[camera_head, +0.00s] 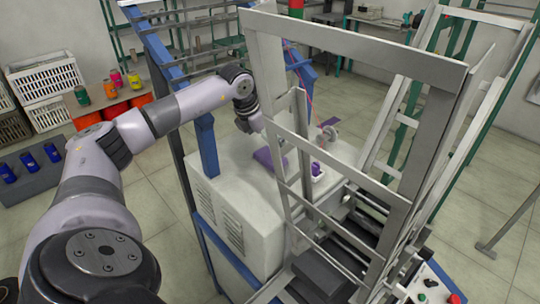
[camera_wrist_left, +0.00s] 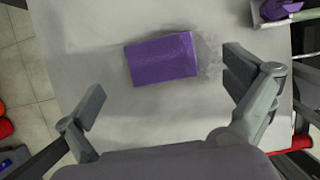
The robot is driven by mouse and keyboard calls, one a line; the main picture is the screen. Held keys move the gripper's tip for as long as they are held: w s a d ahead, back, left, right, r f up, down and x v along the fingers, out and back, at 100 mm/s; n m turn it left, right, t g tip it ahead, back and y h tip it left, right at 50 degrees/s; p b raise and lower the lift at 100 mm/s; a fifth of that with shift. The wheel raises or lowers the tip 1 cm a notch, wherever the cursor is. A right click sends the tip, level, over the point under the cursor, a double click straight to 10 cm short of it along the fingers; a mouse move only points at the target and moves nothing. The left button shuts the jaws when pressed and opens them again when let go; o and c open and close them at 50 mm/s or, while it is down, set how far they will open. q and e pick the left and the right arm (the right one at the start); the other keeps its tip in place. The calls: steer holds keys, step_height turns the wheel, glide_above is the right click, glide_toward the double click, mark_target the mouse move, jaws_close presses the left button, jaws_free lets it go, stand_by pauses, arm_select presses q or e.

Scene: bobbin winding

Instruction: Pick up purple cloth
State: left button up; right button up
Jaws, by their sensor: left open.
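The purple cloth (camera_wrist_left: 161,59) lies flat on the pale machine top (camera_wrist_left: 85,30) in the left wrist view. It looks like a small rectangle, slightly turned. In the head view the purple cloth (camera_head: 268,158) shows partly, behind the grey frame and near the end of my left arm. My left gripper (camera_wrist_left: 162,90) is open and empty, its two fingers spread wide to either side of the cloth in the picture and apart from it. In the head view the fingers of my left gripper are mostly hidden. My right gripper is not in view.
A grey metal frame (camera_head: 360,42) stands right of my left arm, close to the cloth. A blue post (camera_head: 205,145) stands left of it. A purple part (camera_head: 316,170) sits right of the cloth.

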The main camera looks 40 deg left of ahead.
mark_target(269, 155)
arm_select(q)
steer(key=x, duration=0.1)
steer(key=p+x, duration=0.1)
steer(key=x, duration=0.1)
steer(key=p+x, duration=0.1)
steer(key=x, duration=0.1)
steer(key=shift+s+f, duration=0.25)
steer(key=shift+f, duration=0.1)
steer(key=shift+w+a+f, duration=0.1)
steer(key=shift+f, duration=0.15)
steer(key=shift+c, duration=0.4)
steer(key=shift+c, duration=0.7)
steer(key=c, duration=0.8)
steer(key=shift+o, duration=0.2)
steer(key=shift+r, duration=0.15)
